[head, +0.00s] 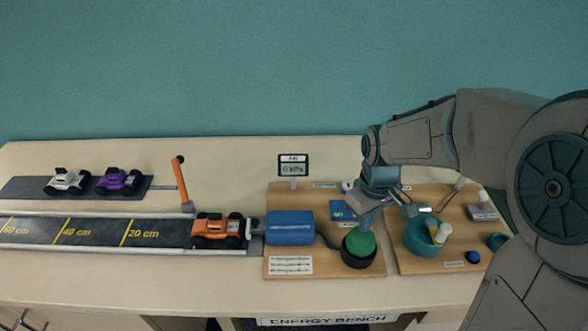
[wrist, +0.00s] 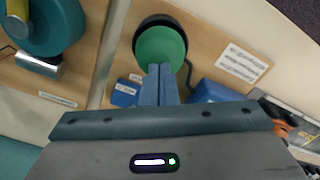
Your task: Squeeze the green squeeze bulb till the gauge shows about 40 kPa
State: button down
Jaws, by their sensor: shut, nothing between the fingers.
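The green squeeze bulb (head: 361,242) sits in a black round base on the wooden board, and it also shows in the wrist view (wrist: 161,46). The gauge (head: 293,167) stands at the back of the board and reads 0 kPa. My gripper (head: 367,222) is over the bulb, fingers pointing down at it. In the wrist view my gripper (wrist: 160,70) has its two fingers together with nothing between them, their tips overlapping the bulb's edge. I cannot tell whether they touch it. The bulb shows no clear dent.
A blue cylinder (head: 290,227) lies left of the bulb, joined by a dark hose. An orange car (head: 218,231) stands on the track (head: 90,231). A blue box (head: 342,209) lies behind the bulb.

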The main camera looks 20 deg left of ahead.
jog(key=shift+f, duration=0.1)
dwell(0.3)
jog(key=shift+f+b, duration=1.2)
jog(key=shift+f, duration=0.3)
jog(key=shift+r+p, duration=1.25)
jog(key=shift+r, duration=0.35)
jog(key=shift+f, duration=0.1)
jog(key=shift+f+b, duration=1.25)
jog(key=shift+f, duration=0.3)
jog(key=shift+r+p, duration=1.3)
jog(key=shift+r, duration=0.35)
jog(key=shift+f, duration=0.15)
